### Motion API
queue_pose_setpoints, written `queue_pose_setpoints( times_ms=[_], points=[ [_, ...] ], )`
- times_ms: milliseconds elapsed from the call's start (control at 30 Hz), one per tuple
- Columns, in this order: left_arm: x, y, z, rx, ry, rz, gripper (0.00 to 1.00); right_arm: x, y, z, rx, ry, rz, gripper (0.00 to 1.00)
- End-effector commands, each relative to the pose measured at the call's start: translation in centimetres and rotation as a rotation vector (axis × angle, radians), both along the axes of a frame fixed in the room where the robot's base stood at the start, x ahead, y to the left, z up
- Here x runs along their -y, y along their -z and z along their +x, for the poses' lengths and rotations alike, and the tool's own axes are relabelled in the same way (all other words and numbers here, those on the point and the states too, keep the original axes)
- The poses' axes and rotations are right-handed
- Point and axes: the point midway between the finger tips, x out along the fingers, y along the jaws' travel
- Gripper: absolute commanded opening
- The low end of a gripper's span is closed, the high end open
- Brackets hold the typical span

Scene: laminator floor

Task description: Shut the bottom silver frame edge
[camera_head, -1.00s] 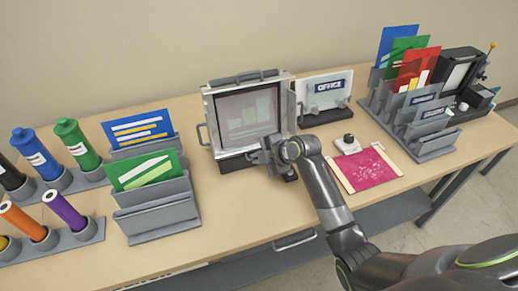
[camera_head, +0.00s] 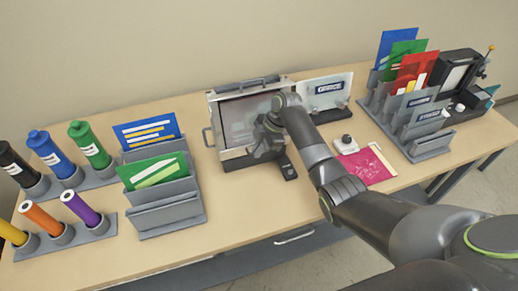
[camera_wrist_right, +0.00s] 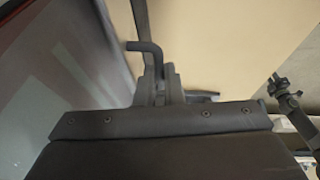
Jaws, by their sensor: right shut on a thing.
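The silver snap frame (camera_head: 212,122) stands upright near the back of the table, with a picture panel (camera_head: 242,118) inside. In the right wrist view my fingers (camera_wrist_right: 158,88) are close together beside the panel (camera_wrist_right: 65,75), on a dark narrow bar; the contact is hard to make out. My left gripper is out of view.
A grey sorter (camera_head: 165,215) with cards and several coloured tubes (camera_head: 88,145) stand to the left. To the right are an OFFICE sign (camera_head: 327,88), a pink sheet (camera_head: 365,167), a black-knobbed block (camera_head: 346,143) and a stepped rack (camera_head: 425,140). A dark hooked handle (camera_wrist_right: 147,47) shows in the wrist view.

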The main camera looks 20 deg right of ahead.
Motion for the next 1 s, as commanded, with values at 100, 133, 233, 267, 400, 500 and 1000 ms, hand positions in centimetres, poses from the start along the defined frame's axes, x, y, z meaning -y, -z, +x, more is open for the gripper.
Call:
queue_pose_setpoints(
  times_ms=[100,133,233,267,400,500,1000],
  points=[
    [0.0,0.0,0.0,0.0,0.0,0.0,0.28,0.0,0.1,0.0,-0.01,0.001,0.0,0.0],
    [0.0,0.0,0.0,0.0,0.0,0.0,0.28,0.0,0.1,0.0,-0.011,0.001,0.0,0.0],
    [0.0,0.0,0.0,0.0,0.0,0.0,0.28,0.0,0.1,0.0,-0.012,0.001,0.0,0.0],
    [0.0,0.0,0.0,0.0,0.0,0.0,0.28,0.0,0.1,0.0,-0.012,0.001,0.0,0.0],
    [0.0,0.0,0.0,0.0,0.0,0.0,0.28,0.0,0.1,0.0,-0.012,0.001,0.0,0.0],
    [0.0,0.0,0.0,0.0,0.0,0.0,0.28,0.0,0.1,0.0,-0.012,0.0,0.0,0.13],
    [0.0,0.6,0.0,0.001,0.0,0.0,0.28,0.8,-1.4,0.0,-0.008,0.001,-0.001,0.17]
  ],
)
